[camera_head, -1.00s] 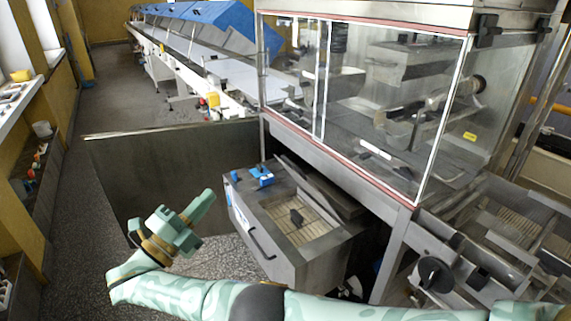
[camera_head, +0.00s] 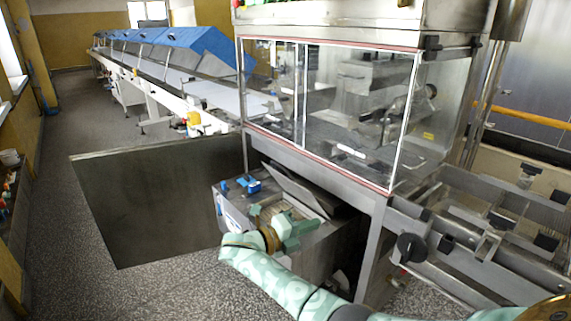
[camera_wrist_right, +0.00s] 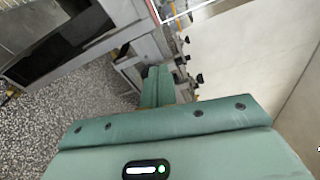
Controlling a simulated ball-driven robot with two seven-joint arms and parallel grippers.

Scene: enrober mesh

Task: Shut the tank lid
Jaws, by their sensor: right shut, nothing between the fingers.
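The tank is a grey steel box (camera_head: 228,209) under the machine, with blue fittings on its top corner. Its lid (camera_head: 294,190), a flat grey plate, stands open and tilted along the tank's machine side. My right gripper (camera_head: 314,224), pale green, is shut and empty. My left gripper is not in view.
The glazed machine cabinet (camera_head: 340,120) overhangs the tank, and its steel leg (camera_head: 372,255) stands to the right of it. A large steel panel (camera_head: 155,195) stands to the left. Speckled floor (camera_head: 190,275) is clear in front.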

